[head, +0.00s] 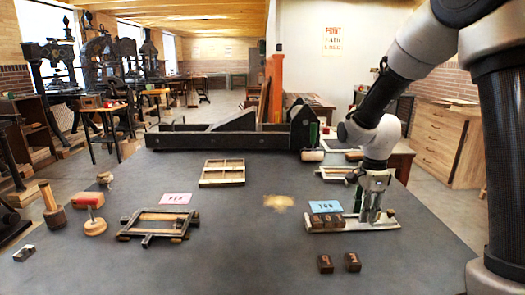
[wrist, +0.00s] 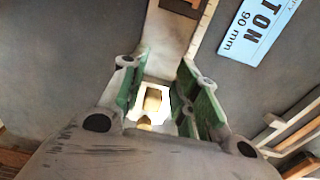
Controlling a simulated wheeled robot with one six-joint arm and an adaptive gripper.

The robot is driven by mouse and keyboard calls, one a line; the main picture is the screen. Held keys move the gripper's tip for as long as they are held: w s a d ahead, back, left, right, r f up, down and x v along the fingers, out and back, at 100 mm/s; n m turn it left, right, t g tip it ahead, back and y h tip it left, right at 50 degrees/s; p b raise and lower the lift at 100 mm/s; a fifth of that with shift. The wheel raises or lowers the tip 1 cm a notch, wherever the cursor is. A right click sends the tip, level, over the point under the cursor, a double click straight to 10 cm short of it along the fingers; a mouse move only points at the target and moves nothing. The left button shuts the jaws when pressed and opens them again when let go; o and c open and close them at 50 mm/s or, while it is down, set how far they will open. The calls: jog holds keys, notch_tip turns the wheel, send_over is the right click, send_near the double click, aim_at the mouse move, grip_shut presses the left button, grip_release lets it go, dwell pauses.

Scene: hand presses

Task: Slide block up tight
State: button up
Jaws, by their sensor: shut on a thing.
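A pale metal composing stick (head: 386,226) lies on the dark table at the right. Several dark wooden type blocks (head: 326,223) with letters sit side by side in its left part. My gripper (head: 370,215) points down into the stick, just right of these blocks. In the head view the fingers largely hide this block. I cannot tell whether it touches the row.
A blue card (head: 326,206) reading TON lies behind the stick. Two loose type blocks (head: 325,264) (head: 352,262) lie in front of it. A framed tray (head: 155,223), a pink card (head: 176,198) and a mallet (head: 50,197) are left. The table centre is mostly clear.

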aim_at(386, 219)
jog(key=shift+s+d+f, duration=0.15)
jog(key=shift+d+f, duration=0.05)
jog(key=shift+d, duration=1.4)
jog(key=shift+s+d+f, duration=0.1)
jog(key=shift+d+f, duration=0.05)
jog(key=shift+d, duration=1.45)
grip_shut()
jog(key=o, duration=0.7)
grip_release()
jog(key=shift+o, duration=1.1)
jog(key=shift+w+d+f, duration=0.1)
jog(key=shift+w+d, duration=0.05)
jog(key=shift+w+r, duration=0.1)
jog(key=shift+r, duration=0.1)
jog(key=shift+r, duration=0.2)
jog(key=shift+a+r, duration=0.2)
jog(key=shift+r, duration=3.1)
